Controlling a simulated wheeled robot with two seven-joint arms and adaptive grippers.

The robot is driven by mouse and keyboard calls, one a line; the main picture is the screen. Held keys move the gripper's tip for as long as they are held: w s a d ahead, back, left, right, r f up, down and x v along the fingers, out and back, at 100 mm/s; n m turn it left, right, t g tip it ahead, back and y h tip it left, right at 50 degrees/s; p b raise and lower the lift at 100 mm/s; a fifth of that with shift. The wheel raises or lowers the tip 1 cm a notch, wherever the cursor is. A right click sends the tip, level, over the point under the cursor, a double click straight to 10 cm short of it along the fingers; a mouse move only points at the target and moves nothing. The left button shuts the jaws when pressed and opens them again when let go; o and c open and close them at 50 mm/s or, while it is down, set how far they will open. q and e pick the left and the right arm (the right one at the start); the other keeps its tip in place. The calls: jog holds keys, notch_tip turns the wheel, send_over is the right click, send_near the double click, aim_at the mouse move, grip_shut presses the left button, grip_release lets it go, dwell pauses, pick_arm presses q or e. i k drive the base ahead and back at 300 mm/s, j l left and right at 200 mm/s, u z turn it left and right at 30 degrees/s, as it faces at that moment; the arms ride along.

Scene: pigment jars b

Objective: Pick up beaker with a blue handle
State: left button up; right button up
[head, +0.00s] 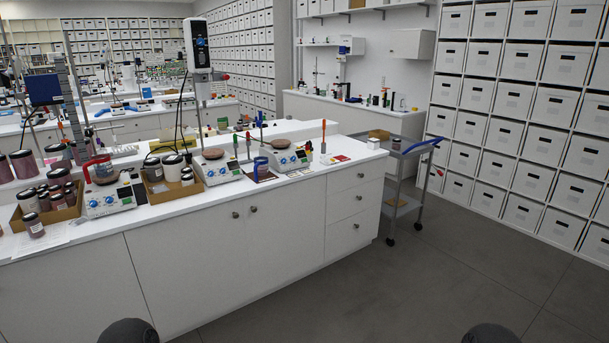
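A small beaker with a blue handle (261,164) stands near the front edge of the white bench (222,212), just left of a hot plate stirrer with blue knobs (288,160). It looks upright; its contents are too small to tell. A similar vessel with a red handle (103,172) sits on another stirrer (110,199) further left. Neither of my grippers is in view. Only dark rounded parts, apparently of my own arms, show at the bottom edge, well away from the beaker.
Cardboard trays of dark jars (50,205) and white-lidded jars (172,165) crowd the bench's left half. Grey floor (440,270) is clear at right.

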aim_at(261, 167)
jog(key=i+l+u, duration=0.2)
jog(key=i, duration=0.35)
jog(key=i+u, duration=0.25)
jog(key=i, duration=0.3)
jog(key=i+l+u, duration=0.2)
jog(key=i+l, duration=0.15)
jog(key=i, duration=0.15)
jog(key=i+l+u, duration=0.25)
jog(key=i, duration=0.25)
jog(key=l, duration=0.1)
